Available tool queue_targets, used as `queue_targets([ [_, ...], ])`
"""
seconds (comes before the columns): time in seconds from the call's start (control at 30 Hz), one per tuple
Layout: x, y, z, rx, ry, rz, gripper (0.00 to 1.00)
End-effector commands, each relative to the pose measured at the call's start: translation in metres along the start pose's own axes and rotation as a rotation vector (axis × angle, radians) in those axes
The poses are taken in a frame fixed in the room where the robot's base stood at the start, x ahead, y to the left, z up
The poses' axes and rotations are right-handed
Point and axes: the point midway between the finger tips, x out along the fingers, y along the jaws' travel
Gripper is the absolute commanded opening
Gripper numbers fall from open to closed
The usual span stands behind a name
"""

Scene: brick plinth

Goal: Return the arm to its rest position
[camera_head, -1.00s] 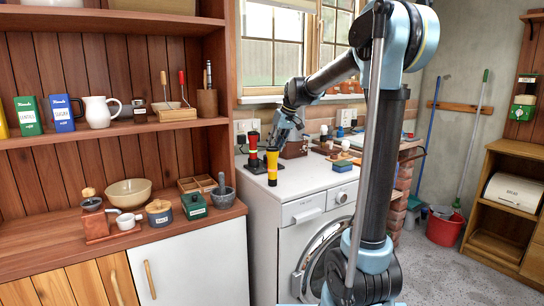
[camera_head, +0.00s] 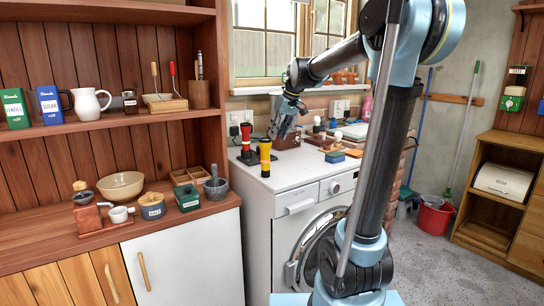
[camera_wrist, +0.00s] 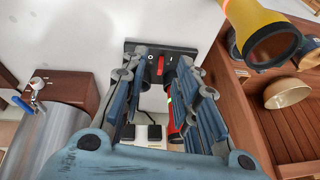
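My gripper (camera_head: 284,128) hangs over the white worktop, at the end of my raised arm. In the wrist view its fingers (camera_wrist: 165,72) are apart, with nothing held between them. A yellow-and-black torch (camera_head: 265,158) stands upright on the worktop, left of and below my gripper; it also shows at the top right of the wrist view (camera_wrist: 262,30). A red-and-black torch (camera_head: 246,138) stands behind it in a dark base (camera_wrist: 160,52), partly hidden by my fingers in the wrist view.
The worktop (camera_head: 300,178) tops a white washing machine. Brushes, blocks and a wooden box (camera_head: 287,141) crowd its back and right. A wooden shelf unit (camera_head: 120,125) with jars and bowls stands left. A red bucket (camera_head: 434,218) stands on the floor at right.

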Motion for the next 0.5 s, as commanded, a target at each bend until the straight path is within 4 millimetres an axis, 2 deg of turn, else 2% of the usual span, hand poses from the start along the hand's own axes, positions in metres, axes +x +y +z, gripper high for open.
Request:
queue_targets([
  [0.03,-0.002,0.001,0.02,0.018,-0.006,0.009,0.28],
  [0.1,-0.003,0.003,0.048,0.044,-0.016,0.025,0.28],
  [0.33,-0.002,0.006,0.135,0.131,-0.043,0.075,0.28],
  [0.5,0.007,0.006,0.2,0.196,-0.064,0.113,0.28],
])
